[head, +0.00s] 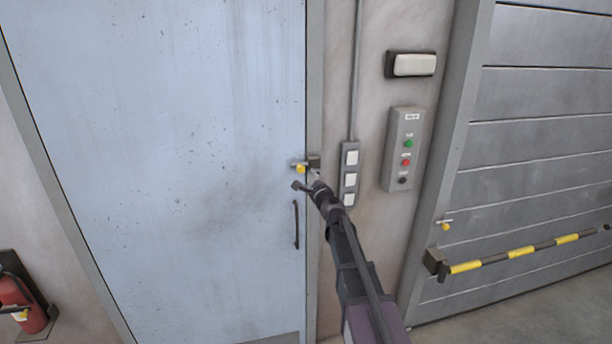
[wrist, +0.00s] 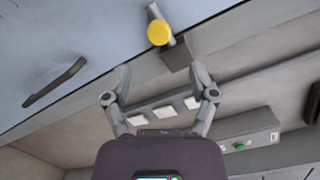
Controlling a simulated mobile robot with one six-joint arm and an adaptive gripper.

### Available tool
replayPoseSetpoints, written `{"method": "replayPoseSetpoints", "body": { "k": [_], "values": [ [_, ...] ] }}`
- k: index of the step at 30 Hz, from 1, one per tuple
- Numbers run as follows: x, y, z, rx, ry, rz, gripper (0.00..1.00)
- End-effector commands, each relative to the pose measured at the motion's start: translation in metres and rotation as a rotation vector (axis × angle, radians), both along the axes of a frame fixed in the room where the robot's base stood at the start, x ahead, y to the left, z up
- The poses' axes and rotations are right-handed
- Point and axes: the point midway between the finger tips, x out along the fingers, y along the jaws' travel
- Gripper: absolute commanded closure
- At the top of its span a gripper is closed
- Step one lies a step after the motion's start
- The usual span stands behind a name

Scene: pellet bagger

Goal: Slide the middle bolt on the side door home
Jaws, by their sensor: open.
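A bolt with a yellow knob (head: 300,168) sits at the right edge of the pale blue door (head: 180,130), above the door handle. A dark keeper (head: 314,161) is on the frame just to its right. In the wrist view, the yellow knob (wrist: 158,33) and its metal bar lie ahead of my fingers, close to the keeper (wrist: 176,55). I cannot tell whether the bar enters it. My gripper (head: 306,184) is just below the bolt; in the wrist view, my gripper (wrist: 160,73) has its fingers apart with nothing between them.
A dark door handle (head: 296,224) is below the bolt. A switch strip (head: 350,174) and a button box (head: 404,150) are on the wall to the right. Farther right, another yellow-knobbed bolt (head: 445,226) and a striped bar (head: 520,252) are by a slatted shutter (head: 540,150).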

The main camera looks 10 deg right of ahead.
Motion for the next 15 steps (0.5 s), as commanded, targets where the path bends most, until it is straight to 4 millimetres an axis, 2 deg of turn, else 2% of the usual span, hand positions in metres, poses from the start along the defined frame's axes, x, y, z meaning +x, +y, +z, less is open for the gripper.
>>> {"method": "replayPoseSetpoints", "body": {
  "k": [1, 6, 15],
  "values": [
    [-0.012, -0.002, 0.000, 0.000, 0.000, 0.000, 0.26],
    [-0.031, -0.006, 0.000, 0.000, 0.000, -0.001, 0.26],
    [-0.042, -0.009, 0.000, -0.001, -0.001, -0.001, 0.26]
  ]
}}
